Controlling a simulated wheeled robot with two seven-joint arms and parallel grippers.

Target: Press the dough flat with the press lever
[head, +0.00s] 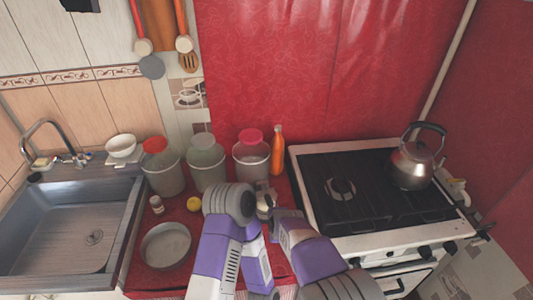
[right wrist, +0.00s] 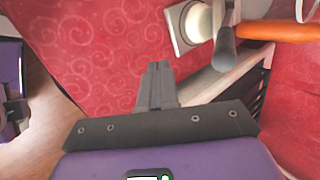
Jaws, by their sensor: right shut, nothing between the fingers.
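The press (head: 265,203) stands on the red counter (head: 180,212), partly hidden behind my arms in the head view. In the right wrist view its pale square base (right wrist: 178,30) is at the top, with a rounded cream shape on it that may be the dough (right wrist: 197,22). A grey bar with a rounded end, which looks like the lever (right wrist: 225,50), points toward the camera. My right gripper (right wrist: 157,72) is shut and empty, left of and apart from the lever end. I cannot make out my left gripper's fingers in either view.
Several lidded tubs (head: 162,170) and an orange bottle (head: 277,152) line the back. A round pan (head: 166,245), a small jar (head: 157,204) and a yellow ball (head: 193,204) are on the left. The stove (head: 345,238) with a kettle (head: 412,165) is close on the right.

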